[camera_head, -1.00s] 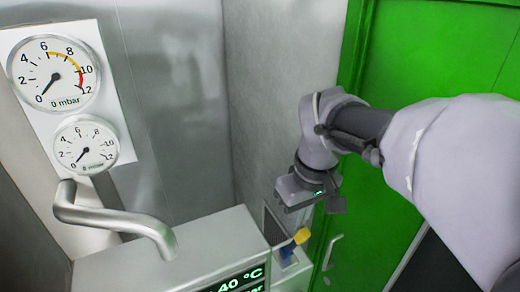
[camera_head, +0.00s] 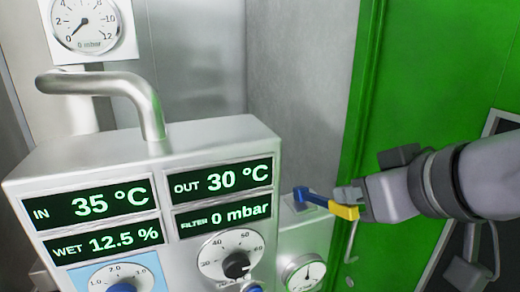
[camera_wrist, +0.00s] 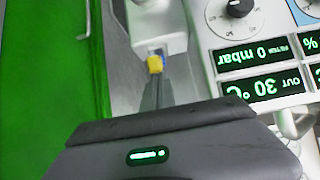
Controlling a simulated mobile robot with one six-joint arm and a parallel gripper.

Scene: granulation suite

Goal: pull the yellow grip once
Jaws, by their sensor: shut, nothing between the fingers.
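The yellow grip (camera_head: 345,212) is on the end of a blue lever (camera_head: 318,198), which sticks out from a pale box to the right of the display panel. My gripper (camera_head: 352,194) comes in from the right, its fingertips right at the yellow grip in the head view. In the wrist view the yellow grip (camera_wrist: 155,64) shows just beyond the tips of my narrow, closed fingers (camera_wrist: 157,85). The fingers are shut with nothing between them. I cannot tell whether they touch the grip.
The metal display panel (camera_head: 150,150) with readouts and dials stands left of the lever. A bent steel pipe (camera_head: 110,85) rises behind it. A small round gauge (camera_head: 302,272) sits below the lever. A green door (camera_head: 430,70) with a handle is behind my arm.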

